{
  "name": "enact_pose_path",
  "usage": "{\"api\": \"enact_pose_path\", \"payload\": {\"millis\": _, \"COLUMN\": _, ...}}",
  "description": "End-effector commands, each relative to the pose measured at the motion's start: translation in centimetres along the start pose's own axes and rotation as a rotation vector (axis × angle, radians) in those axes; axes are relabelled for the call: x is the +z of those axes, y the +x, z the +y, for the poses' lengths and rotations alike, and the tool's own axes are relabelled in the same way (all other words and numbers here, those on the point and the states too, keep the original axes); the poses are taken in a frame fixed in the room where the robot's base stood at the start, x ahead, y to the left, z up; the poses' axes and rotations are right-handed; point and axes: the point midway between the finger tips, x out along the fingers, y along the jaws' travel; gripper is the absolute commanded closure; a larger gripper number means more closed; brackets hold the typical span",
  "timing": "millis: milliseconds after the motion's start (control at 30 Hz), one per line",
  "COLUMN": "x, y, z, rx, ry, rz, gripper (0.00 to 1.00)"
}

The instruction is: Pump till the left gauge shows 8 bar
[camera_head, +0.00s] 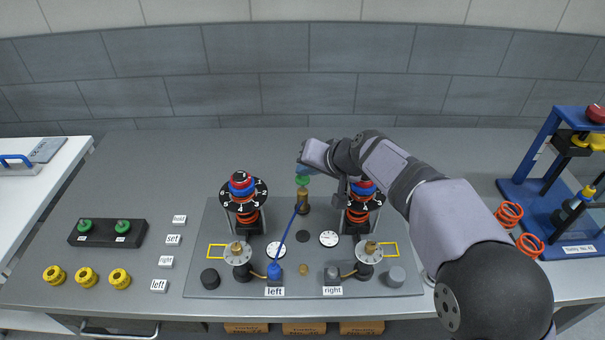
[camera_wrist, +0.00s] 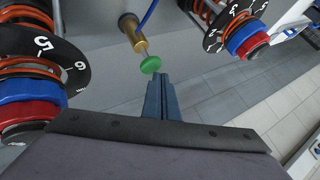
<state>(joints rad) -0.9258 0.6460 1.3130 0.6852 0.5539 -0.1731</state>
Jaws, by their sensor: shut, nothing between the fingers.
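The brass pump (camera_head: 303,198) stands upright in the middle of the grey plate, with a green knob (camera_head: 302,180) on top. In the wrist view the green knob (camera_wrist: 150,64) is raised on a thin rod above the brass body (camera_wrist: 135,36). My gripper (camera_head: 303,170) is shut and empty, at the knob; its fingertips (camera_wrist: 161,78) appear close beside it, and I cannot tell if they touch. A blue hose (camera_head: 289,235) runs from the pump to a blue plug (camera_head: 274,270) at the "left" label. The left gauge (camera_head: 277,249) is partly crossed by the hose; its reading is too small to tell.
Spring units with numbered dials stand left (camera_head: 243,195) and right (camera_head: 361,206) of the pump; my arm covers part of the right one. The right gauge (camera_head: 329,239) is beside the pump. Yellow knobs (camera_head: 86,277) and a black rack (camera_head: 107,232) sit at left.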

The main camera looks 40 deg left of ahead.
Motion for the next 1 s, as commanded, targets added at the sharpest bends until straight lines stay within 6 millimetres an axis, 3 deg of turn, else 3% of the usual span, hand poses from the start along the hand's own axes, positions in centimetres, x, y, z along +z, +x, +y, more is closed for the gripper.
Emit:
{"api": "enact_pose_path", "payload": {"millis": 600, "x": -0.6, "y": -0.7, "z": -0.6, "rx": -0.001, "ry": 0.000, "rz": 0.003, "gripper": 1.00}}
{"api": "enact_pose_path", "payload": {"millis": 1000, "x": -2.3, "y": -3.0, "z": -2.2, "rx": -0.001, "ry": -0.001, "rz": 0.003, "gripper": 1.00}}
